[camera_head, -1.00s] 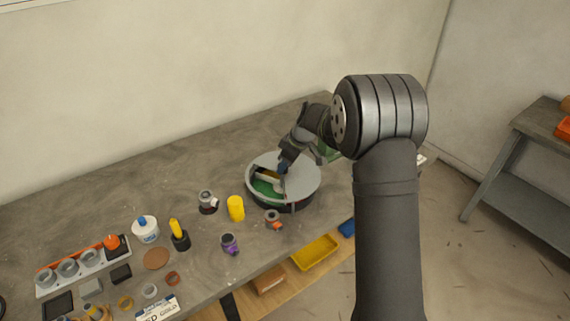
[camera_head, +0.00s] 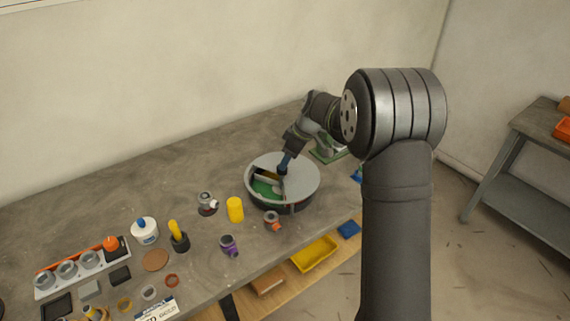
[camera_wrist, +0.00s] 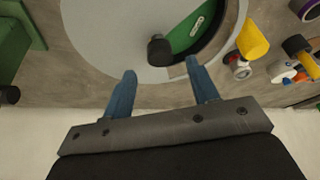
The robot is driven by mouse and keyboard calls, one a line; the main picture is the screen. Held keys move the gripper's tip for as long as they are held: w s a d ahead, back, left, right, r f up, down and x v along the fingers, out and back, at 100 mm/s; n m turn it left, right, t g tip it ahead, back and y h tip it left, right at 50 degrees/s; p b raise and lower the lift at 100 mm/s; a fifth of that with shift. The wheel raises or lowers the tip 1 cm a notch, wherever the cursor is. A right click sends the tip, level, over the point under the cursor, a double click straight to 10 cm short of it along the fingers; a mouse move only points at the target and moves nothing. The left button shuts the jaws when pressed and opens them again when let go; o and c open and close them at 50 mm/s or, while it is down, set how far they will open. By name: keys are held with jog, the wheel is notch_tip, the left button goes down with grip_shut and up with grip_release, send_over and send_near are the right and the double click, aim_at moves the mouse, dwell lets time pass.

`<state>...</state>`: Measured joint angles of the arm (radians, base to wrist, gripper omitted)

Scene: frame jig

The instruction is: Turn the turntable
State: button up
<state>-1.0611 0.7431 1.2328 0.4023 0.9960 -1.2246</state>
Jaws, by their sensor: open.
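The turntable (camera_head: 302,170) is a round grey disc on the bench with an open cut-out that shows a green inside; it also fills the top of the wrist view (camera_wrist: 98,40). A dark upright knob (camera_wrist: 160,50) stands on it beside the cut-out. My gripper (camera_head: 283,172) is over the turntable in the head view. In the wrist view its two blue fingers (camera_wrist: 163,76) are apart and empty, with the knob just beyond and between their tips. I cannot tell whether a finger touches the knob.
A yellow cylinder (camera_head: 235,209), an orange-and-grey part (camera_head: 272,220) and a purple part (camera_head: 229,245) stand left and in front of the turntable. A white tub (camera_head: 145,230) is farther left. A green item (camera_head: 328,152) lies behind the turntable. The bench's back left is clear.

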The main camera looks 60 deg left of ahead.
jog(key=v, duration=1.3)
send_over(282, 178)
jog(key=w, duration=0.1)
notch_tip(282, 178, down, 16)
jog(key=shift+a+r, duration=0.1)
